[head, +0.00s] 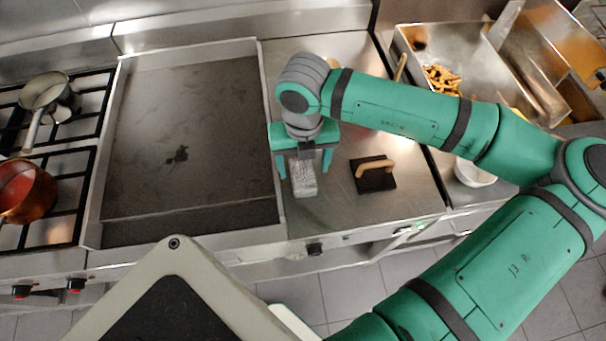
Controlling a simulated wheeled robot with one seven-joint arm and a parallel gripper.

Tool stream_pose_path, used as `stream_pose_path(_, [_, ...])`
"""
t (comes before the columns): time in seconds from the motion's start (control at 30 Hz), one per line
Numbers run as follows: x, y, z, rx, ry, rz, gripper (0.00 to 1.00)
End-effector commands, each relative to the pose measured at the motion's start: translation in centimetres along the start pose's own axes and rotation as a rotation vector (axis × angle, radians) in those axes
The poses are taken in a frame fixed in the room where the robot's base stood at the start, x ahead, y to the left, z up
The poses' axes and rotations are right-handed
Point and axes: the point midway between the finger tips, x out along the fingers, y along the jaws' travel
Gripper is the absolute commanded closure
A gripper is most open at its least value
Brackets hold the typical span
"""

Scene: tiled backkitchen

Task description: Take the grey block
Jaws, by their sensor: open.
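The grey block (305,182) lies on the steel counter (340,215) just right of the griddle. It is light grey with a rough, speckled top. My gripper (305,172) points down over the block, with one teal finger at its left and one at its right. The jaws are open, and the block shows between and in front of them. The far end of the block is hidden under the gripper. I cannot tell how far the fingertips are above the counter.
A dark block with a wooden handle (374,175) sits to the right. The griddle (190,140) lies left, then a stove with a copper pot (22,190) and a grey saucepan (48,95). A fry basin (440,60) and white bowl (474,174) are at right.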

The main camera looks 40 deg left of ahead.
Motion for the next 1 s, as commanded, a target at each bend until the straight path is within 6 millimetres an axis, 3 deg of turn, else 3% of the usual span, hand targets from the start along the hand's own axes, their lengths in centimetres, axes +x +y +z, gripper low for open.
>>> stream_pose_path(0.2, [2.9, 0.2, 0.0, 0.001, 0.002, 0.002, 0.33])
stream_pose_path(0.53, [3.6, 0.1, 0.0, 0.000, 0.000, 0.001, 0.33])
stream_pose_path(0.77, [3.6, 0.1, 0.0, 0.000, 0.000, 0.001, 0.85])
stream_pose_path(1.0, [3.5, 0.1, 0.1, 0.000, 0.000, 0.001, 0.85])
